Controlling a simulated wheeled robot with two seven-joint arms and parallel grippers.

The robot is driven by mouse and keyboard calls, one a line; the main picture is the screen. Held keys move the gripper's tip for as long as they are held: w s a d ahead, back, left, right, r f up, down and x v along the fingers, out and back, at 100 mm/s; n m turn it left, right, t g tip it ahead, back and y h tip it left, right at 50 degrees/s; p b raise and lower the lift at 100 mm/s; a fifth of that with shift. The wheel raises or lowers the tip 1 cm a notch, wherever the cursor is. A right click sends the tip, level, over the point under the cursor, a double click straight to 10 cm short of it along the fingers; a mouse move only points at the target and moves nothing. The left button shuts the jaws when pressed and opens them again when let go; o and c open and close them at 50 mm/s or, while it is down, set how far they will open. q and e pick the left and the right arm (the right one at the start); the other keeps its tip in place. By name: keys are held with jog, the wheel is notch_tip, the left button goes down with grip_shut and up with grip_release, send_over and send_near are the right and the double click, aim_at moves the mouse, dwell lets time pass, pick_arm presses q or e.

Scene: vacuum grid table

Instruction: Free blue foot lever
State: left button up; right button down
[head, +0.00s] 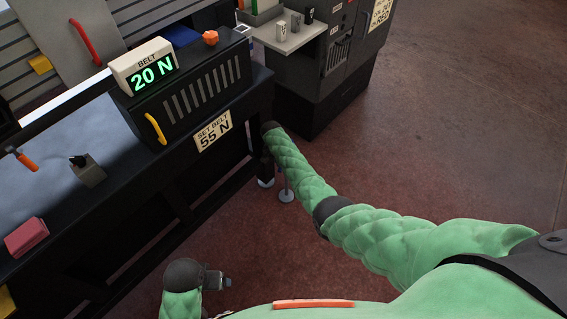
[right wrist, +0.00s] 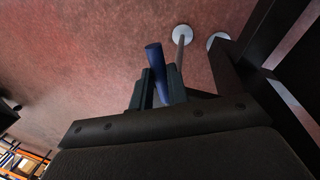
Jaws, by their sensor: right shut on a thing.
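The blue foot lever (right wrist: 154,58) shows in the right wrist view as a blue rod standing up between the fingers of my right gripper (right wrist: 160,88). The gripper is shut on it, with the lever's rounded end sticking out past the fingertips. The lever's lower part is hidden by the gripper body.
The bench (head: 240,108) has a display (head: 147,68) reading "BELT 20 N" and a sign (head: 213,132) reading "SET BELT 55 N". Round levelling feet (right wrist: 182,34) stand close to my right gripper. A dark cabinet (head: 310,90) is behind. The floor at right is clear.

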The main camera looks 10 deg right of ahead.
pick_arm(q)
jog(key=shift+s+r, duration=0.15)
pick_arm(e)
jog(key=shift+w+a+m, duration=0.15)
jog(key=shift+a+m, duration=0.05)
jog(key=shift+m, duration=0.1)
jog(key=c, duration=1.3)
grip_release()
jog(key=shift+c, duration=0.2)
jog(key=shift+r, duration=0.1)
pick_arm(q)
jog(key=shift+s+r, duration=0.15)
jog(key=shift+r, duration=0.75)
pick_arm(e)
notch_tip(320, 180, up, 8)
jog(key=a, duration=0.1)
jog(key=shift+w+a+f, duration=0.15)
jog(key=shift+w+f, duration=0.1)
jog(key=shift+w, duration=0.15)
pick_arm(q)
jog(key=shift+f, duration=0.25)
